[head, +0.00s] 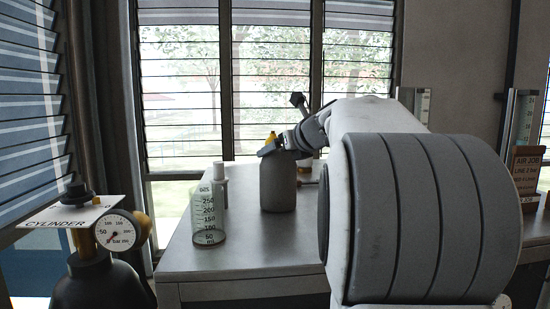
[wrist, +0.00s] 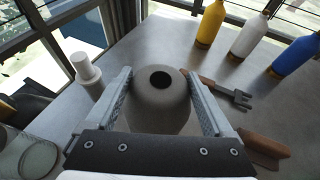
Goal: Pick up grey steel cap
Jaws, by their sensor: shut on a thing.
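The grey steel cap (head: 278,190) is a dull grey, dome-topped cylinder standing upright on the table in the head view. In the wrist view the cap (wrist: 160,110) shows from above, with a dark round hole in its top. My gripper (wrist: 159,78) has one finger on each side of it and is shut on it. In the head view my gripper (head: 285,145) is at the cap's top, partly hidden by my arm. I cannot tell whether the cap's base touches the table.
A gauged cylinder (head: 100,270) stands left.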

